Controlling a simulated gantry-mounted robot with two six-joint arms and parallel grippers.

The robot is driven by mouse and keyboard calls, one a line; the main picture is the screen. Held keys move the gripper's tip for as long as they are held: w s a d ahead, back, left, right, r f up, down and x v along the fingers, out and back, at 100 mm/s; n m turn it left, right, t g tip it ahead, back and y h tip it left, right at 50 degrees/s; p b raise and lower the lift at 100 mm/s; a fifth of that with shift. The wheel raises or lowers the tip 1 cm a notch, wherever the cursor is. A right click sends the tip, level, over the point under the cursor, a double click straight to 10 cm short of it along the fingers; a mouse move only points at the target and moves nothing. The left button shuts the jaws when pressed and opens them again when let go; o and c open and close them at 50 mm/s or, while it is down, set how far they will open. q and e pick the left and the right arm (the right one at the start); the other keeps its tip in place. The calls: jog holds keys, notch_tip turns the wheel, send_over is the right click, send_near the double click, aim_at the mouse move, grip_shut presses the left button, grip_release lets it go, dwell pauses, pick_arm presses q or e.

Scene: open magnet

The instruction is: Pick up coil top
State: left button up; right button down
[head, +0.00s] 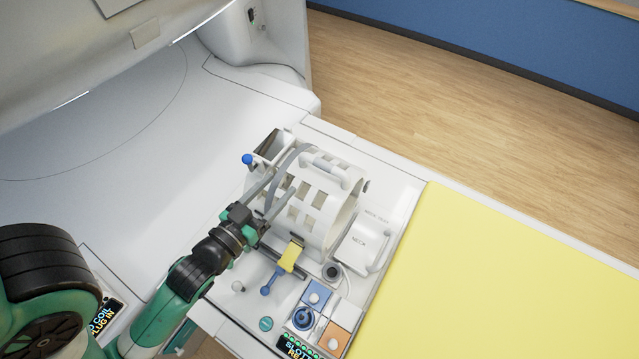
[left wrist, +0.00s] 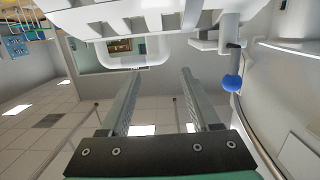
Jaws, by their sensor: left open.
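The coil top is the white, slotted, half-round upper shell (head: 318,196) of the head coil, with a white handle (head: 331,168) along its top. It sits on the white table end in the head view. Its slotted edge also fills the top of the left wrist view (left wrist: 130,28). My left gripper (head: 282,187) is open at the left side of the coil, its two fingers reaching towards the shell. In the left wrist view nothing shows between the fingers. I cannot tell whether a finger touches the shell. My right gripper is not in view.
A blue ball knob (head: 247,159) stands beside the coil. A yellow-topped lever (head: 290,256), a white NECK piece (head: 357,247) and a panel with blue and orange blocks (head: 340,335) lie nearby. The yellow mat (head: 520,280) is clear. The scanner bore is at the upper left.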

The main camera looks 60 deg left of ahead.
aim_at(301, 163)
pick_arm(q)
jog(key=x, duration=0.1)
jog(key=p+x, duration=0.1)
jog(key=x, duration=0.3)
jog(key=shift+a+f, duration=0.35)
jog(key=shift+f, duration=0.05)
jog(key=shift+f+p+x, duration=0.1)
jog(key=shift+p+x, duration=0.2)
jog(key=shift+x, duration=1.2)
jog(key=shift+f+p+x, duration=0.15)
jog(key=shift+p+x, duration=0.1)
jog(key=shift+x, duration=1.25)
jog(key=shift+a, duration=0.1)
jog(key=shift+c, duration=0.3)
grip_shut()
